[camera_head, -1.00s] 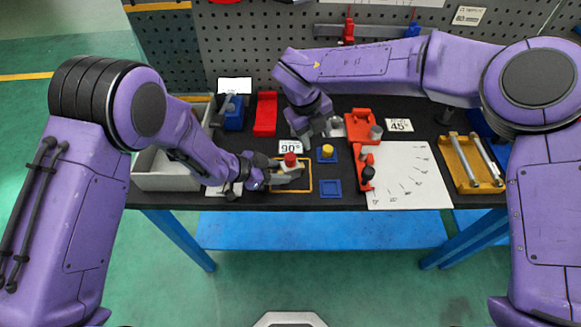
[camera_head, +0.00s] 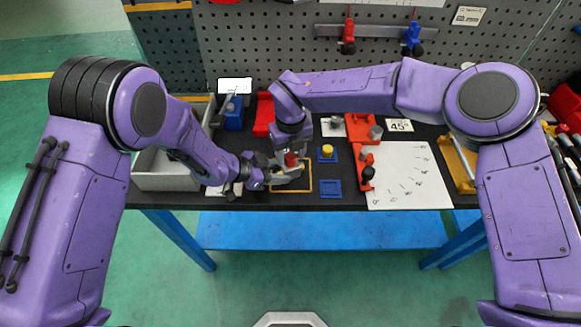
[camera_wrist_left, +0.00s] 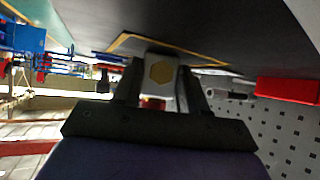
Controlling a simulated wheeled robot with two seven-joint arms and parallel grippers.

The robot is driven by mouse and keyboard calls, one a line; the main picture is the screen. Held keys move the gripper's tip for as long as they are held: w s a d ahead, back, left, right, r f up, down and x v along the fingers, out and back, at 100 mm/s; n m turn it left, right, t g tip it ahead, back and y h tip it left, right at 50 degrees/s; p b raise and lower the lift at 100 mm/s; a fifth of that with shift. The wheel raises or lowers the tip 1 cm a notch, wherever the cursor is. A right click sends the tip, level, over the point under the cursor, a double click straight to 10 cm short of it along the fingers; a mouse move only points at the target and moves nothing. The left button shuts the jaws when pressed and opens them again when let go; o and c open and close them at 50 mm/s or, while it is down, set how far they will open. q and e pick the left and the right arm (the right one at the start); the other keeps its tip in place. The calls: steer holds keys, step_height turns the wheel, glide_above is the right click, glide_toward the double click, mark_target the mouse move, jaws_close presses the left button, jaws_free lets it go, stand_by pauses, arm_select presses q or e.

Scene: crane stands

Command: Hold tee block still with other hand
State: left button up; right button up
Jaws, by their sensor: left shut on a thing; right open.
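The tee block shows in the left wrist view as a light grey block (camera_wrist_left: 147,77) with a yellow hexagon on its face, between the two fingers of my left gripper (camera_wrist_left: 160,90). In the head view my left gripper (camera_head: 284,177) is shut on it at the yellow-outlined area. A red round part (camera_head: 290,159) shows at the top of the block; the rest is mostly hidden by the grippers. My right gripper (camera_head: 301,157) is open and points down at the block from behind. I cannot tell whether its fingers touch the block.
A yellow round piece sits on a blue base (camera_head: 327,158) just right, with an empty blue square (camera_head: 330,188) in front. A red clamp fixture (camera_head: 366,170) and a white angle sheet (camera_head: 410,180) lie further right. A grey bin (camera_head: 165,181) is at left. The pegboard closes off the back.

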jaws_close()
stand_by(0.4)
steer(key=n, duration=0.7)
steer(key=shift+r, duration=0.1)
steer(key=n, duration=0.3)
